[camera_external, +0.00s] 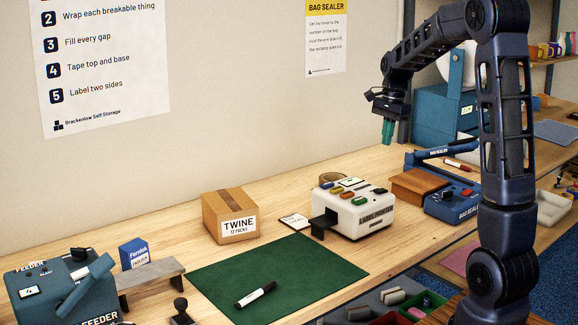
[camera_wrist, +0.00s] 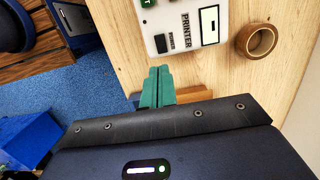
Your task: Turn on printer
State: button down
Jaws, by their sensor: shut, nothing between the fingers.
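The white label printer (camera_external: 352,208) stands on the wooden bench, with several coloured buttons on top and a dark tray at its left side. In the wrist view the printer (camera_wrist: 180,42) lies just beyond my fingertips, showing a black switch (camera_wrist: 161,43) marked POWER and a pale display (camera_wrist: 209,24). Whether the switch is on I cannot tell. My gripper (camera_external: 388,132) hangs in the air above and right of the printer in the external view, its green fingers together and empty. The fingers (camera_wrist: 157,82) also show shut in the wrist view, apart from the printer.
A tape roll (camera_wrist: 257,40) lies beside the printer. A twine carton (camera_external: 230,217) and green mat (camera_external: 270,280) are to its left. The blue bag sealer (camera_external: 455,203) and a brown block (camera_external: 419,184) stand close on its right. A feeder (camera_external: 60,290) is far left.

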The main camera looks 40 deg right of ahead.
aim_at(378, 190)
jog(key=shift+f, duration=0.1)
jog(key=f, duration=0.4)
jog(key=a+f, duration=0.1)
jog(key=f, duration=0.4)
jog(key=a+f, duration=0.1)
jog(key=f, duration=0.3)
jog(key=shift+f, duration=0.35)
